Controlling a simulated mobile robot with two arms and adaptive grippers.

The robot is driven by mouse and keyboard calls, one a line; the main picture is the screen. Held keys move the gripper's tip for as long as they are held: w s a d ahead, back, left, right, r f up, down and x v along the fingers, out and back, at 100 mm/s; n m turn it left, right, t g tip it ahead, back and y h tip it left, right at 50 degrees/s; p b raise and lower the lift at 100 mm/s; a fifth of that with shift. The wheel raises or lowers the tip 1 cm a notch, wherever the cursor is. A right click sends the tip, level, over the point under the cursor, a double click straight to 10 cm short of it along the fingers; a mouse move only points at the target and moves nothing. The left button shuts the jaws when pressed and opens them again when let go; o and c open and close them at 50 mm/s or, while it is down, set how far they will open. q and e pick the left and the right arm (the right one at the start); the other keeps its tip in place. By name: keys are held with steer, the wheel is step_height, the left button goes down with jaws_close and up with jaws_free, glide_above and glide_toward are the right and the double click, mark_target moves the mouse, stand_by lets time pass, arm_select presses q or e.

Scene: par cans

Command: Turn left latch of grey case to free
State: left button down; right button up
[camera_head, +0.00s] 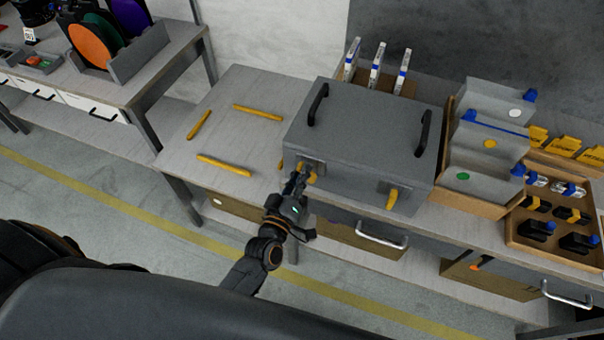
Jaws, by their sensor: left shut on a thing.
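The grey case (362,132) sits closed on the workbench, with two black handles on its lid. Its left latch (312,170) has a yellow lever on the front face. My left gripper (300,176) is at this latch and shut on its yellow lever; the fingers partly hide it, so its exact angle is hard to tell. The right latch (391,196) has a yellow lever that hangs down, slightly tilted. My right gripper does not show.
Yellow bars (224,165) lie on the bench left of the case. A stepped grey rack (485,140) and a wooden tray (513,238) with black and blue parts stand to the right. A drawer handle (382,238) sticks out below the case.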

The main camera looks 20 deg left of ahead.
arm_select(q)
steer(key=shift+a+f+n+b, duration=0.15)
steer(key=shift+n+b, duration=0.4)
steer(key=shift+n, duration=1.05)
steer(key=shift+a+f+n+b, duration=0.1)
steer(key=shift+f+n+b, duration=0.35)
steer(key=shift+n, duration=1.15)
steer(key=shift+a+f+n+b, duration=0.1)
steer(key=shift+n+b, duration=0.55)
steer(key=shift+n, duration=0.95)
steer(key=c, duration=1.3)
jaws_free()
steer(key=s, duration=1.2)
steer(key=shift+a, duration=0.15)
